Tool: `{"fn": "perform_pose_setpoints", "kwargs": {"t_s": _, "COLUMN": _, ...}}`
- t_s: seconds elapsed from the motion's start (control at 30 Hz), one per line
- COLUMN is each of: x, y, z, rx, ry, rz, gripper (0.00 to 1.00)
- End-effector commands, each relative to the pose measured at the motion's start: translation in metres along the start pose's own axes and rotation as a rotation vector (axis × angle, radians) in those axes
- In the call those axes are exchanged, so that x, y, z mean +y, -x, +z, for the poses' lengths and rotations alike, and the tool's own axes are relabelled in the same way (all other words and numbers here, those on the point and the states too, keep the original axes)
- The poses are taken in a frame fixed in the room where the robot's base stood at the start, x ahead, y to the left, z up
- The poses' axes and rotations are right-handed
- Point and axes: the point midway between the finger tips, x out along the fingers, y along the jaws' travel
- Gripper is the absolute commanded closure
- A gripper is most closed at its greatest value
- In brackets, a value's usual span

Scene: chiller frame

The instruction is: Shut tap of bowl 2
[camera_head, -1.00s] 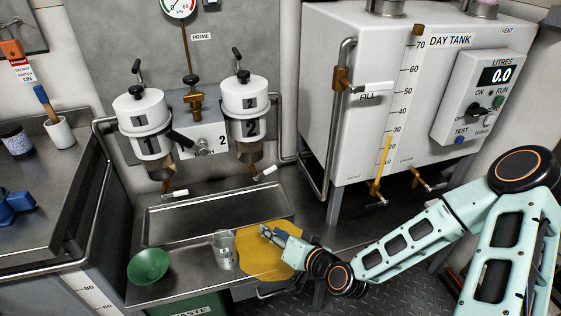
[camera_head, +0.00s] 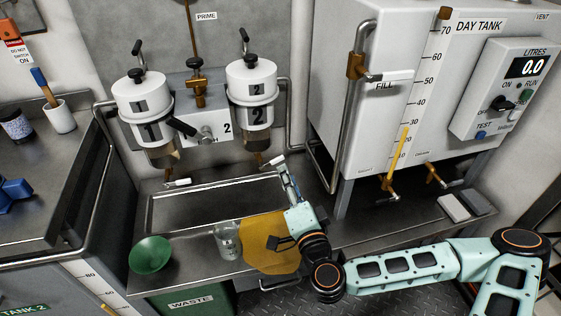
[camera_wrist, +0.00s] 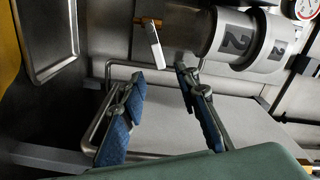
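Bowl 2 (camera_head: 257,118) is a white-topped filter bowl marked 2, on the right of the pair on the wall. Its tap, a brass fitting with a white lever (camera_head: 276,161), is under the bowl; the lever sticks out sideways to the right. My gripper (camera_head: 283,174) is just below this lever. In the wrist view, the white lever (camera_wrist: 155,49) hangs from the brass tap body (camera_wrist: 148,21), ahead of my gripper (camera_wrist: 160,80). The blue-padded fingers are apart with nothing between them. The lever end looks close to the fingertips; contact is not visible.
Bowl 1 (camera_head: 150,128) has its own white tap lever (camera_head: 178,183) to the left. Below lie a metal tray (camera_head: 165,232), a clear beaker (camera_head: 228,240), a yellow cloth (camera_head: 262,255) and a green funnel (camera_head: 150,255). The day tank (camera_head: 350,130) and its pipe stand at right.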

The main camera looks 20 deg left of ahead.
Motion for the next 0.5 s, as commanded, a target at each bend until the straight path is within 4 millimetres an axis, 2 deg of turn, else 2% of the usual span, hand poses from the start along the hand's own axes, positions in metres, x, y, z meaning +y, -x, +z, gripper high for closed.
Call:
{"fn": "perform_pose_setpoints", "kwargs": {"t_s": 0.1, "x": 0.002, "y": -0.025, "z": 0.001, "rx": 0.000, "ry": 0.001, "rz": -0.001, "gripper": 0.71}}
{"fn": "perform_pose_setpoints", "kwargs": {"t_s": 0.3, "x": 0.002, "y": -0.061, "z": 0.002, "rx": -0.001, "ry": -0.001, "rz": -0.001, "gripper": 0.71}}
{"fn": "perform_pose_setpoints", "kwargs": {"t_s": 0.5, "x": 0.001, "y": -0.079, "z": 0.002, "rx": -0.003, "ry": 0.001, "rz": 0.000, "gripper": 0.71}}
